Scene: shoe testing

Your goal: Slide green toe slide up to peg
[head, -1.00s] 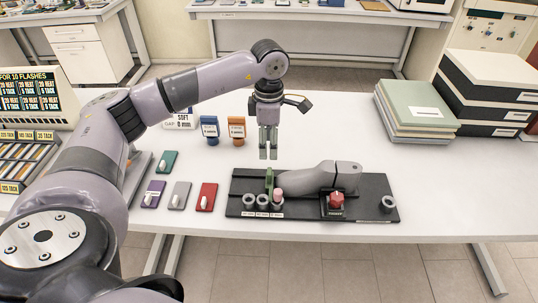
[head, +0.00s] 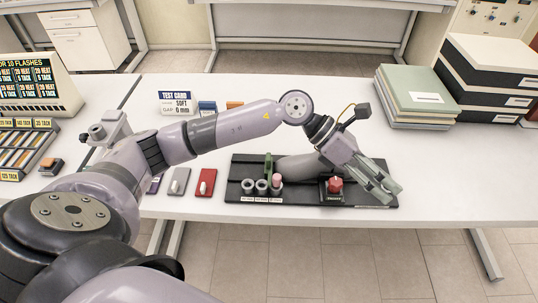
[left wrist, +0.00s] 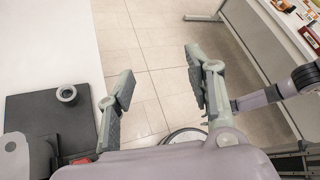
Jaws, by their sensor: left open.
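The black board (head: 300,202) lies along the table's front. A small green upright piece (head: 268,165) stands at its back left, beside a grey foot-like form (head: 305,168); I take it for the green toe slide. My left gripper (head: 387,189) is open and empty, tilted over the board's right end, well right of the green piece. In the left wrist view, its open fingers (left wrist: 158,75) are over the floor past the table edge, and a grey ring-like peg (left wrist: 66,93) stands on the board. In the head view, the gripper hides that peg. My right gripper is not in view.
Three grey cups (head: 262,187) stand at the board's left, one with a pink top. A red knob (head: 335,184) sits right of them. Red (head: 201,183) and grey plates (head: 180,181) lie left. Stacked boxes (head: 490,80) stand back right. The table right of the board is clear.

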